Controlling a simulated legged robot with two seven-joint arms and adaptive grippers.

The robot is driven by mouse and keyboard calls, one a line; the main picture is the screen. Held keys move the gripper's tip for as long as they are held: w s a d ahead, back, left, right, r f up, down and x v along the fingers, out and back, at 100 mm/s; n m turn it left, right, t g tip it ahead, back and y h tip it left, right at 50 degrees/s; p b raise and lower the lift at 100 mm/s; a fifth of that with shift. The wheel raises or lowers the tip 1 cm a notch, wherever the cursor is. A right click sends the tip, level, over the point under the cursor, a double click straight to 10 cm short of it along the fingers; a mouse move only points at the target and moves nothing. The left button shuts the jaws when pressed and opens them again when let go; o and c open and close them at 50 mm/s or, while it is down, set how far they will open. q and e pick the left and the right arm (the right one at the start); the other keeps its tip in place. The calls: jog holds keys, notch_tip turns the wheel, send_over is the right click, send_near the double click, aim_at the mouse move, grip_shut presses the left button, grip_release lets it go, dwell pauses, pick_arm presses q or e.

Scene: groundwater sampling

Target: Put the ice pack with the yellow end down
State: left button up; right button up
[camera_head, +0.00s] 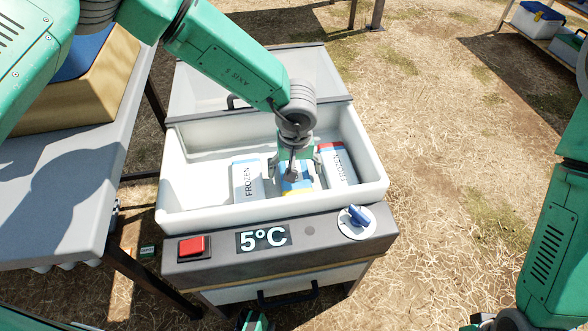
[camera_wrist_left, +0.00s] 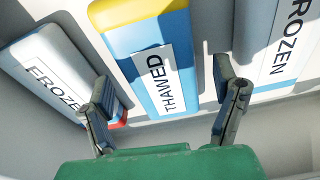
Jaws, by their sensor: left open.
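The ice pack with the yellow end (camera_head: 297,183) lies in the white open cooler drawer (camera_head: 200,209), between two other packs. Its yellow end points to the drawer's near wall. In the left wrist view this pack (camera_wrist_left: 128,38) is blue and white with a THAWED label. My left gripper (camera_head: 294,165) reaches down over it from above. In the left wrist view its fingers (camera_wrist_left: 165,105) are open, one to each side of the pack's lower part, with visible gaps. The arm hides part of the pack in the head view.
A FROZEN pack (camera_head: 247,182) lies to the left and a red-ended FROZEN pack (camera_head: 337,163) to the right. The front panel holds a red button (camera_head: 194,247), a 5°C display (camera_head: 263,237) and a blue knob (camera_head: 356,217). A grey table (camera_head: 60,195) stands left.

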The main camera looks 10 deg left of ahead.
pick_arm(q)
notch_tip(320, 180, up, 11)
jog(key=s+p, duration=0.1)
jog(key=p, duration=0.3)
jog(key=shift+s+d, duration=0.15)
jog(key=shift+f, duration=0.15)
